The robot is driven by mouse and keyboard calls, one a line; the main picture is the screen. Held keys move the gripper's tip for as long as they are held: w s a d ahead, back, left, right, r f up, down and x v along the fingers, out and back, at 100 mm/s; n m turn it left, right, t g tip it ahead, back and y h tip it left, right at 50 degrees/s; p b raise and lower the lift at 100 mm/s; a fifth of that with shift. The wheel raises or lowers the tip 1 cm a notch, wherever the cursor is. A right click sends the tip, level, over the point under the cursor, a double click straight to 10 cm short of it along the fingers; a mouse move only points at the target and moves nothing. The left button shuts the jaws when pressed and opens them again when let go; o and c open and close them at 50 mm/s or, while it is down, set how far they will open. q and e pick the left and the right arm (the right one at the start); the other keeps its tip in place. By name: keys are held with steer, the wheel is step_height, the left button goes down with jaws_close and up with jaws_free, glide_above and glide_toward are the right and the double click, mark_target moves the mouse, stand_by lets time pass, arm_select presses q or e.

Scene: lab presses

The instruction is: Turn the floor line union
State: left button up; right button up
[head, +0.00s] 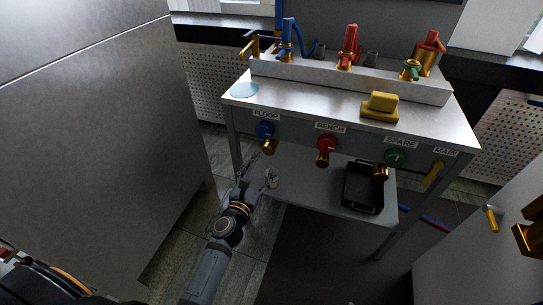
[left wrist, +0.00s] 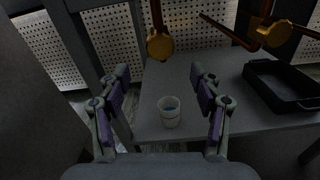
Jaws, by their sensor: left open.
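The floor line hangs under the FLOOR label on the bench front: a blue knob (head: 264,130) with a brass union (head: 269,147) below it. In the left wrist view a round brass fitting (left wrist: 160,46) on a copper pipe shows beyond the fingertips; it appears to be this union. My left gripper (head: 258,182) is below the union and apart from it. In the left wrist view the gripper (left wrist: 159,80) is open, with nothing between its fingertips.
A white cup (left wrist: 170,112) stands on the lower shelf (head: 310,188), beneath the left fingers. A black tray (head: 363,188) lies further right. BENCH's red knob (head: 326,142) and SPARE's green knob (head: 397,157) are beside the floor line. A grey cabinet (head: 95,130) stands left.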

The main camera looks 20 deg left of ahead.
mark_target(268, 152)
arm_select(q)
steer(key=w, duration=0.9)
steer(key=shift+w+d, duration=0.1)
steer(key=shift+d, duration=0.05)
steer(key=shift+c, duration=0.4)
steer(key=c, duration=1.1)
